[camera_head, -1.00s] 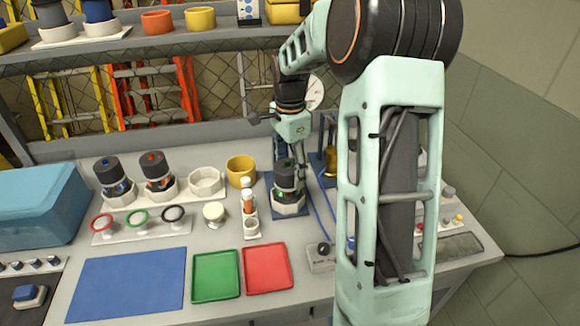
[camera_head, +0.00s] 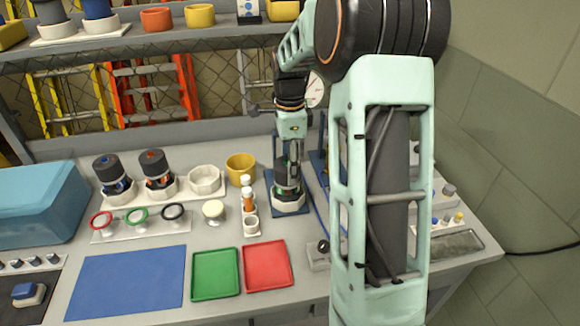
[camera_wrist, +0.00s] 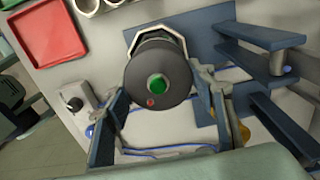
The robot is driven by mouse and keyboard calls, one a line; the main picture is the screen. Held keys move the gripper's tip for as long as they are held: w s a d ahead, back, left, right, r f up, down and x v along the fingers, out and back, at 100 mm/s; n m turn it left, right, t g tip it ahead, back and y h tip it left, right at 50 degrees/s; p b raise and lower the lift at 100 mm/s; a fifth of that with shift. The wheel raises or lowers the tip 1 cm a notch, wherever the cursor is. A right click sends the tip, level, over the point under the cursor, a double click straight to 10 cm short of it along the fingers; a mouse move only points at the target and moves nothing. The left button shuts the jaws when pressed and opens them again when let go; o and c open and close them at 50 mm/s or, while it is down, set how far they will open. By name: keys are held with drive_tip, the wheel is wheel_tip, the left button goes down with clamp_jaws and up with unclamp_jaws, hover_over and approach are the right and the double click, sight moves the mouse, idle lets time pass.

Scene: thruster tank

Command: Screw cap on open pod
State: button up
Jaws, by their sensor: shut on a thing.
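The pod (camera_head: 289,195) stands upright in a white octagonal holder on a blue plate, right of the tray row. Its dark cap (camera_wrist: 157,75), with a green centre dot and a small red mark, is on top of it. My gripper (camera_head: 288,165) reaches down from above. In the wrist view, my gripper (camera_wrist: 165,95) is shut on the cap, one finger on each side. The cap hides most of the pod there, so I cannot tell how tightly the two are joined.
Two other capped pods (camera_head: 107,175) stand at left beside an empty white holder (camera_head: 205,180). A yellow cup (camera_head: 241,168) and a sample rack (camera_head: 250,220) are close on the left. Green (camera_head: 216,274) and red (camera_head: 267,267) trays lie in front. A blue bracket (camera_wrist: 270,60) stands close by.

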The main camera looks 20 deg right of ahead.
drive_tip(key=m, duration=0.4)
drive_tip(key=m+p, duration=0.1)
drive_tip(key=m, duration=0.2)
drive_tip(key=shift+w+r+m, duration=0.1)
drive_tip(key=shift+r+m, duration=0.05)
drive_tip(key=shift+m, duration=0.25)
drive_tip(key=m+p, duration=0.1)
drive_tip(key=m, duration=0.2)
drive_tip(key=shift+m, duration=0.4)
drive_tip(key=shift+d+m+p, duration=0.15)
drive_tip(key=shift+m+p, duration=0.3)
drive_tip(key=shift+m, duration=0.75)
drive_tip(key=o, duration=1)
drive_tip(key=shift+d+f, duration=0.1)
drive_tip(key=shift+f, duration=0.1)
drive_tip(key=shift+o, duration=0.8)
